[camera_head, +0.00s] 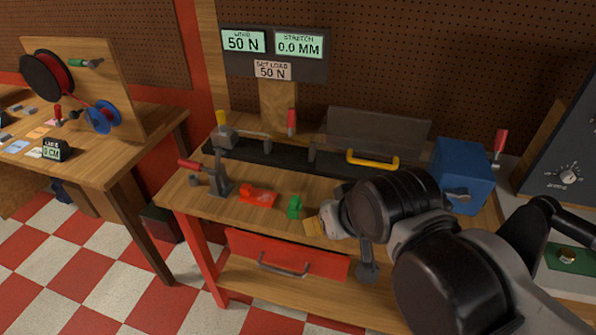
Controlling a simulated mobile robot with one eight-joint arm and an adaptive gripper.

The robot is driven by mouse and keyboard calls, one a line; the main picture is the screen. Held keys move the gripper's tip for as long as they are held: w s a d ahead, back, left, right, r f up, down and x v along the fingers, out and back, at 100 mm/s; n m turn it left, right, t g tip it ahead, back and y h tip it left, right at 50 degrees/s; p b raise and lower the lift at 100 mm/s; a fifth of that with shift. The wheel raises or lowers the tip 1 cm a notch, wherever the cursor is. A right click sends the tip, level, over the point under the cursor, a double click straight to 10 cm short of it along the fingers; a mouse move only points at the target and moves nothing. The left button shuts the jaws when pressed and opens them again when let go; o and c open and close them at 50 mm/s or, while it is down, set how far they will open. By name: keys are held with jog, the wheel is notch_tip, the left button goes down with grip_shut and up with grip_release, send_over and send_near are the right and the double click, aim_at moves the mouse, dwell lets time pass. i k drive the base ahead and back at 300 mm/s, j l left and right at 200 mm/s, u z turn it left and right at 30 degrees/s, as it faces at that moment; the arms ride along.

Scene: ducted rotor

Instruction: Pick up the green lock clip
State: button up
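The green lock clip (295,207) stands near the front edge of the wooden workbench (190,193), just right of a red part.
The red part (258,196) lies left of the clip, and a grey clamp with a red handle (217,180) stands further left. Behind are a dark rail (250,155), a yellow handle (373,159) and a blue box (462,175). A red drawer (285,258) is below.

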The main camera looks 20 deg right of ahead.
aim_at(296, 206)
jog(key=i+j+z, duration=0.1)
jog(key=j+z, duration=0.2)
jog(key=j, duration=0.4)
jog(key=j+z, duration=0.3)
jog(key=j, duration=0.35)
jog(key=j+z, duration=0.3)
jog(key=j, duration=0.4)
jog(key=k+j+z, duration=0.15)
jog(key=j+z, duration=0.15)
jog(key=j, duration=0.35)
